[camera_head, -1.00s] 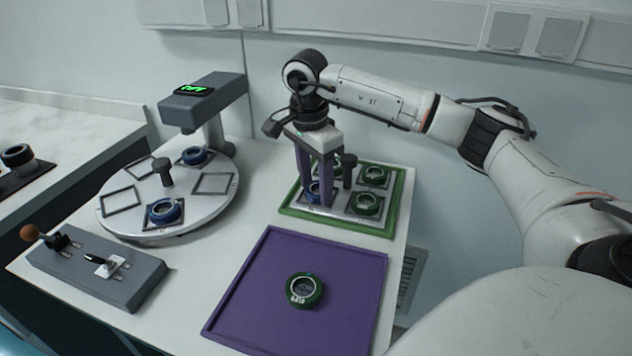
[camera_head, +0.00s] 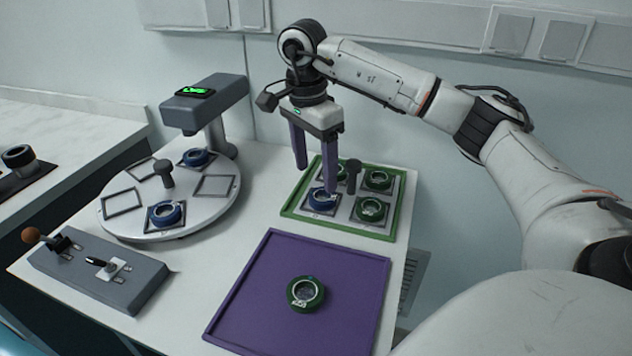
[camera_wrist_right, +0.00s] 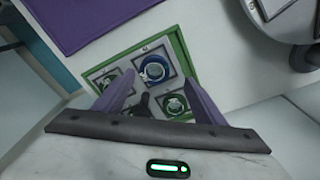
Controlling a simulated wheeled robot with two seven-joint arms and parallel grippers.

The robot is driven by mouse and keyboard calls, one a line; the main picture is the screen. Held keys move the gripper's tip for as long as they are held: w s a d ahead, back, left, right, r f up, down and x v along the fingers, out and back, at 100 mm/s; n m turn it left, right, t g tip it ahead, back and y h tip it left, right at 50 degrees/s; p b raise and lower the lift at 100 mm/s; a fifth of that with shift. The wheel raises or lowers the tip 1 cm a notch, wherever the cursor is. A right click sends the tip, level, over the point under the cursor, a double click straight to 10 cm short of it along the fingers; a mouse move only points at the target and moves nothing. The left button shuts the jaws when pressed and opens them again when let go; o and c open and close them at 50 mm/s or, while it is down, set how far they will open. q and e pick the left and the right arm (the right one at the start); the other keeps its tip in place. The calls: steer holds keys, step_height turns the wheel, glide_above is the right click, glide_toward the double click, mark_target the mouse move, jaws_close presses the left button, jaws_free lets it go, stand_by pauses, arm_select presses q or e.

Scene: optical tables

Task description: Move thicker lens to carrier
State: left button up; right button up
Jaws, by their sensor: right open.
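My right gripper (camera_head: 316,180) is open and empty, its purple fingers above the green-rimmed tray (camera_head: 392,216). A blue-ringed lens (camera_head: 324,200) sits in the tray's front-left slot, just below the fingertips; it also shows in the right wrist view (camera_wrist_right: 153,69). Green-ringed lenses sit in the front-right slot (camera_head: 370,209) and back-right slot (camera_head: 377,178); the back-left slot is partly hidden by the fingers. Another green-ringed lens (camera_head: 306,293) lies on the purple mat (camera_head: 250,308). Which lens is thicker I cannot tell. My left gripper is out of view.
A round turntable (camera_head: 187,214) at left holds two blue-ringed lenses (camera_head: 165,213) (camera_head: 196,157) and empty square frames. A grey device (camera_head: 205,100) with a green display overhangs it. A lever box (camera_head: 95,275) stands front left. A dark post (camera_head: 353,174) rises from the tray's middle.

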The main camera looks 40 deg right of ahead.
mark_target(313, 195)
step_height(313, 195, up, 7)
steer(key=p, duration=0.1)
steer(key=shift+a, duration=0.25)
steer(key=shift+w, duration=0.1)
stand_by(0.3)
